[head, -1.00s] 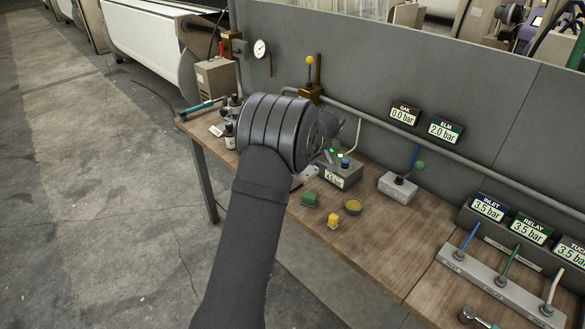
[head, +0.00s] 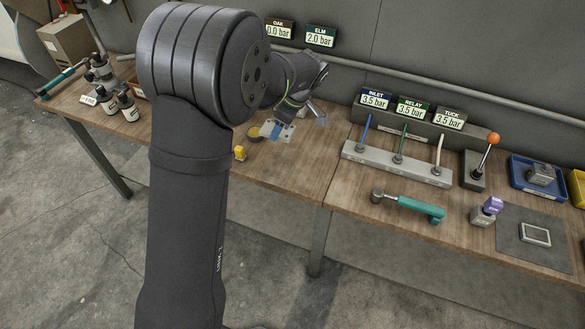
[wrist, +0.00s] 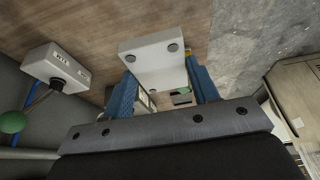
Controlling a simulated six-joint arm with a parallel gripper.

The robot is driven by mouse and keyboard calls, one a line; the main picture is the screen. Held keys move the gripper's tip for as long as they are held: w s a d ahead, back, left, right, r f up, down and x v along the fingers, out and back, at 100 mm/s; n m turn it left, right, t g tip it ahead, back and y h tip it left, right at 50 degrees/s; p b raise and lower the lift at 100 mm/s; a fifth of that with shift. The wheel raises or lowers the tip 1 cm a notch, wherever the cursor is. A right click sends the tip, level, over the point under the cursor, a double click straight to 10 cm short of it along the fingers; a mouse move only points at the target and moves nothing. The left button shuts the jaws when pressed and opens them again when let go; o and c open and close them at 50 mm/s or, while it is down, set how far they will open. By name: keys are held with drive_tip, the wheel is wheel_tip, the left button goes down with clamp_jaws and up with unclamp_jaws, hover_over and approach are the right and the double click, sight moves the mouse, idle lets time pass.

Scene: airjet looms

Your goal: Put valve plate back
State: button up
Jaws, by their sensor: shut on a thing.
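The valve plate appears to be the pale flat plate with dark round bolts or holes (wrist: 160,52), seen between my gripper's blue fingers in the wrist view. My gripper (wrist: 163,92) is shut on it. In the head view my gripper (head: 297,125) is over the bench's back middle, and the pale plate (head: 284,133) shows at the fingers, seemingly above the bench top. My arm hides part of the bench behind it.
A lever box (wrist: 57,68) shows in the wrist view. Rightward stand a three-lever block (head: 397,163), teal-handled tool (head: 410,206), grey mat (head: 512,252) and blue tray (head: 520,182).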

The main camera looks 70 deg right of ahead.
drive_tip(key=s+a, duration=0.4)
drive_tip(key=s, duration=0.4)
drive_tip(key=s+a, duration=0.3)
drive_tip(key=s, duration=0.5)
hover_over(292, 169)
drive_tip(key=s, duration=0.2)
drive_tip(key=f, duration=0.7)
drive_tip(key=shift+w, duration=0.2)
drive_tip(key=shift+f, duration=2)
drive_tip(key=o, duration=0.7)
drive_tip(key=shift+f, duration=0.15)
drive_tip(key=o, duration=0.4)
